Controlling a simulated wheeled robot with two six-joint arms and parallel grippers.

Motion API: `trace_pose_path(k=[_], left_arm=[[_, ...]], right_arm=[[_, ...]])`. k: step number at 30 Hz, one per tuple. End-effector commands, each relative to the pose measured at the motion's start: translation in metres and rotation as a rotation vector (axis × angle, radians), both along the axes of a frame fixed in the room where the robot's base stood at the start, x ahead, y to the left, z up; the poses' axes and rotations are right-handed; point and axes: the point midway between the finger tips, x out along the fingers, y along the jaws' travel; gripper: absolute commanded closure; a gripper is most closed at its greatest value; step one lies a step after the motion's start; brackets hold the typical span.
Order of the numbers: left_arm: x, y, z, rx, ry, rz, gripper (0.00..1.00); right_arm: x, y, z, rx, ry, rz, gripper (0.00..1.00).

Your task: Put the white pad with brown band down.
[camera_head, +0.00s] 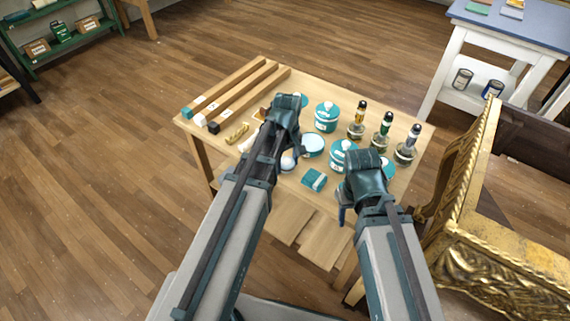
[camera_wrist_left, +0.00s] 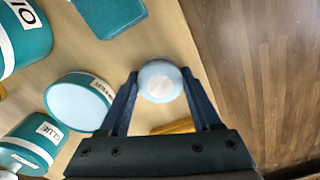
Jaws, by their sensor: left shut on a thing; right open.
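A small, round, whitish pad (camera_wrist_left: 160,82) sits between the two fingers of my left gripper (camera_wrist_left: 160,90) in the left wrist view. The fingers are shut on its sides. In the head view, the pad (camera_head: 288,163) shows only partly below my left gripper (camera_head: 287,150), over the front part of the wooden table. Its brown band is not clear in either view, and I cannot tell whether it touches the tabletop. My right gripper (camera_head: 345,205) is near the table's front right edge. It is open and empty, with its fingers mostly hidden behind its own wrist.
A teal block (camera_head: 314,179), a white-lidded jar (camera_head: 313,145), teal pots (camera_head: 327,117) and dropper bottles (camera_head: 384,131) crowd the table's middle and right. Long wooden bars (camera_head: 240,90) lie at the back left. A gilt console (camera_head: 480,190) stands close at right.

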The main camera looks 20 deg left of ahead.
Motion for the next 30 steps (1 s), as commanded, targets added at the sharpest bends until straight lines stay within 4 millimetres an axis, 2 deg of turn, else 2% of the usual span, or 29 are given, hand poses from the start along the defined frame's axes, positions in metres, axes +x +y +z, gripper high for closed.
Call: trace_pose_path(k=[7, 8, 12, 23, 30], left_arm=[[0.000, 0.000, -0.004, 0.000, 0.000, 0.000, 0.80], [0.000, 0.000, -0.002, 0.000, 0.000, 0.000, 0.30], [0.000, 0.000, -0.002, 0.000, 0.000, 0.000, 0.06], [0.000, 0.000, -0.001, 0.000, 0.000, 0.000, 0.06], [0.000, 0.000, 0.014, 0.000, 0.000, 0.000, 0.06]], right_arm=[[0.000, 0.000, -0.004, 0.000, 0.000, 0.000, 0.38], [0.000, 0.000, -0.003, 0.000, 0.000, 0.000, 0.38], [0.000, 0.000, -0.002, 0.000, 0.000, 0.000, 0.38], [0.000, 0.000, -0.001, 0.000, 0.000, 0.000, 0.38], [0.000, 0.000, 0.014, 0.000, 0.000, 0.000, 0.38]])
